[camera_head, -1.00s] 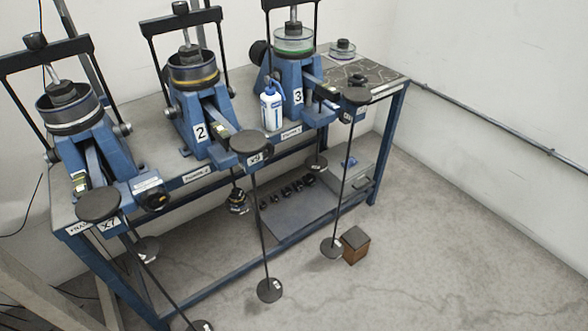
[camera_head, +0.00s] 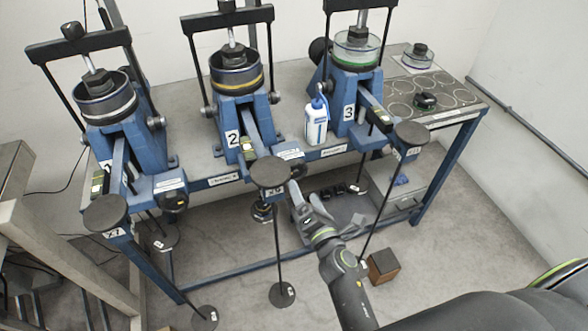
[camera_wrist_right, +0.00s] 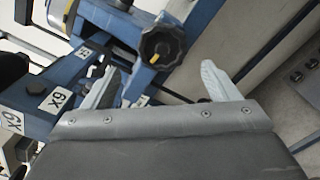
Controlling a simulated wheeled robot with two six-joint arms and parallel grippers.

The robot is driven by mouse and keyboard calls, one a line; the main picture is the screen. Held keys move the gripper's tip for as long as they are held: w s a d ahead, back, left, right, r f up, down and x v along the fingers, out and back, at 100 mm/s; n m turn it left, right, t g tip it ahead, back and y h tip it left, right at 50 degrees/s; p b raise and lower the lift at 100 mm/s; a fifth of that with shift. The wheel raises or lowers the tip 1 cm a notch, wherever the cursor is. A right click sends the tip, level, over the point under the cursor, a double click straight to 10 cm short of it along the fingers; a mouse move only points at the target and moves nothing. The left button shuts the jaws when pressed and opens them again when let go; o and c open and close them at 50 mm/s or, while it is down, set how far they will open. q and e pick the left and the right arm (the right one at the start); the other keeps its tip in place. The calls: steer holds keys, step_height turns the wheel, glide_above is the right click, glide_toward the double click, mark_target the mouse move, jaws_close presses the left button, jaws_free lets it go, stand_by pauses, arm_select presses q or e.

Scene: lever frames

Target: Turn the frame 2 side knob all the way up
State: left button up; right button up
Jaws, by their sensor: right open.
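Frame 2 (camera_head: 228,113), a blue lever frame marked 2, stands in the middle of the bench in the head view. A black knob with a yellow mark (camera_wrist_right: 163,45) shows in the right wrist view, on a blue frame; it looks like frame 2's side knob. My right gripper (camera_head: 296,194) is at the bench's front, right of that plate. Its pale fingers (camera_wrist_right: 160,86) are open and empty in the wrist view, spread either side of the knob's line and apart from it. My left gripper is not in view.
Frame 1 (camera_head: 131,140) stands left and frame 3 (camera_head: 346,95) right. The dark lever plate (camera_head: 269,172) with its hanging rod is close beside my gripper. A white bottle (camera_head: 316,122) stands between frames 2 and 3. A brown block (camera_head: 383,265) is on the floor.

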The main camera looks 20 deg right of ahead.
mark_target(296, 174)
steer(key=w+b, duration=0.1)
steer(key=w, duration=0.8)
steer(key=shift+f+b, duration=0.15)
steer(key=shift+b, duration=0.15)
steer(key=c, duration=1.2)
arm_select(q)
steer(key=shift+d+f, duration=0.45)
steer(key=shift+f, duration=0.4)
arm_select(e)
steer(key=shift+w, duration=0.15)
steer(key=shift+c, duration=0.2)
